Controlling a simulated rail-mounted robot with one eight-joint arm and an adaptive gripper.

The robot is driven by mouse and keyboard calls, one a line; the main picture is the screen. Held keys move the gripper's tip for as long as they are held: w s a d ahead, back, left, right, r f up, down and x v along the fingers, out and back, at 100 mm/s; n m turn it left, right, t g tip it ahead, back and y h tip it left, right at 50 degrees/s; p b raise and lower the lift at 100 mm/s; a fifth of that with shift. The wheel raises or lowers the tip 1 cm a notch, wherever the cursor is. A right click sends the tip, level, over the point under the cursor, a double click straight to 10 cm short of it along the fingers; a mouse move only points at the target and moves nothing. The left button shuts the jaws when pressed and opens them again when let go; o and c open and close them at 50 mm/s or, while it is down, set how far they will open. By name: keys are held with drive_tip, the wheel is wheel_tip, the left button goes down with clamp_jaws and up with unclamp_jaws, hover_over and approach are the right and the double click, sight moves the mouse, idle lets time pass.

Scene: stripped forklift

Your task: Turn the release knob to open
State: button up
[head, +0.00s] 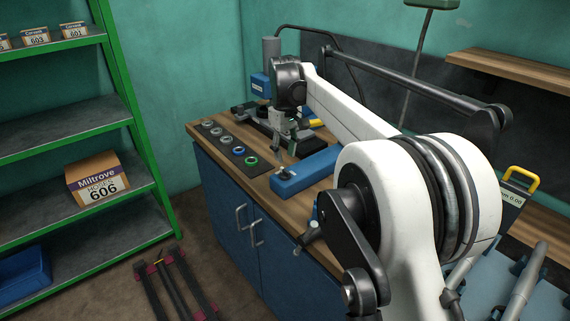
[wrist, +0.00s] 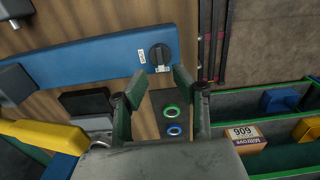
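The release knob (wrist: 160,56) is a small dark round knob with a light mark at its lower edge. It sits near the right end of a long blue bar (wrist: 95,65) in the wrist view, with a small white label to its left. In the head view the knob (head: 285,175) is a small dark spot on the near end of the blue bar (head: 310,170) on the wooden bench. My gripper (wrist: 162,84) is open and empty, its fingers spread apart. The knob shows just past the fingertips, and I see no contact. The gripper (head: 288,143) is above the bench in the head view.
Several rings lie on a dark mat (head: 232,145) left of the blue bar. A yellow-handled object (wrist: 40,134) is at lower left in the wrist view. A green shelf (head: 80,150) with boxes stands left of the bench, with floor between.

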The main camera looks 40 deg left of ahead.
sight(285, 169)
wheel_tip(285, 169, up, 6)
drive_tip(key=shift+r, duration=0.15)
idle(0.5)
drive_tip(key=w+d+r+m, duration=0.1)
drive_tip(key=w+d+r, duration=0.2)
drive_tip(key=d, duration=0.4)
drive_tip(key=w+d+r+m+t+y, duration=0.1)
drive_tip(key=w+d+r+m, duration=0.15)
drive_tip(key=d, duration=0.45)
drive_tip(key=w+d+r+m, duration=0.1)
drive_tip(key=w+d+r, duration=0.3)
drive_tip(key=d, duration=0.3)
drive_tip(key=s+d+r+m+t, duration=0.1)
drive_tip(key=d+r+m, duration=0.1)
drive_tip(key=d, duration=0.9)
drive_tip(key=s+d+r+m+t, duration=0.1)
drive_tip(key=d+m, duration=0.1)
drive_tip(key=d, duration=0.8)
drive_tip(key=s+d+f+m+t, duration=0.15)
drive_tip(key=s+d, duration=0.25)
drive_tip(key=d, duration=0.5)
drive_tip(key=s+d+f+m+t, duration=0.15)
drive_tip(key=s+d, duration=0.25)
drive_tip(key=d, duration=0.5)
drive_tip(key=s+d+f+m+t+h, duration=0.1)
drive_tip(key=s+d+f+m, duration=0.4)
drive_tip(key=s+d+f, duration=0.5)
drive_tip(key=s+d, duration=0.3)
drive_tip(key=shift+s+f, duration=0.3)
